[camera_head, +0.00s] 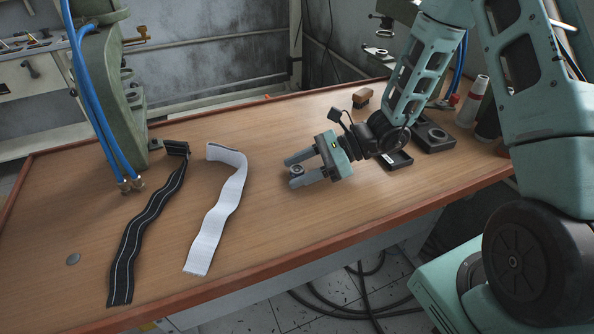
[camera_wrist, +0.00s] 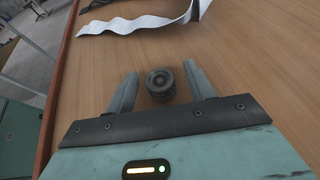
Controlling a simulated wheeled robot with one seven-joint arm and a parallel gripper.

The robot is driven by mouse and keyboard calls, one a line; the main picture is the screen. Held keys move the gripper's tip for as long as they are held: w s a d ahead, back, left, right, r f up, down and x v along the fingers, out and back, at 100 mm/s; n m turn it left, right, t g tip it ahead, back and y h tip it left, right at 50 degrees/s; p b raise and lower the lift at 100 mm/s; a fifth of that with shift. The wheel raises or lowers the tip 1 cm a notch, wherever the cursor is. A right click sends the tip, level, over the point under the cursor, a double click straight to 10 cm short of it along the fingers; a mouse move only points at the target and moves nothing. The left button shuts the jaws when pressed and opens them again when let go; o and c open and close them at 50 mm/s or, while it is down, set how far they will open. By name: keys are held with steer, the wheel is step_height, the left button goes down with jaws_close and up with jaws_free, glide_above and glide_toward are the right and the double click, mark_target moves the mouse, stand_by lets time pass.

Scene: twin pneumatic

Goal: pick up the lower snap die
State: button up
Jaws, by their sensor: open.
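A small dark round die (camera_wrist: 159,83) with a ringed top stands on the wooden table, between the two fingers of my gripper (camera_wrist: 160,73) in the wrist view. It looks like the lower snap die, though no marking tells. In the head view, the die (camera_head: 297,170) shows as a small grey piece between the fingertips of my gripper (camera_head: 291,172). My gripper is open, its fingers low over the table on either side of the die. In the wrist view small gaps show between the die and both fingers.
A white strip (camera_head: 216,213) and a black striped strip (camera_head: 140,230) lie left of my gripper on the wooden table (camera_head: 330,240). A green press (camera_head: 115,90) with blue hoses stands at the left. A grey disc (camera_head: 73,259), dark trays (camera_head: 433,137) and a bottle (camera_head: 472,101) also stand about.

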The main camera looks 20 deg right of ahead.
steer(key=shift+w+a+f, duration=0.1)
steer(key=shift+a+f, duration=0.05)
steer(key=shift+a, duration=0.2)
steer(key=shift+c, duration=0.3)
jaws_close()
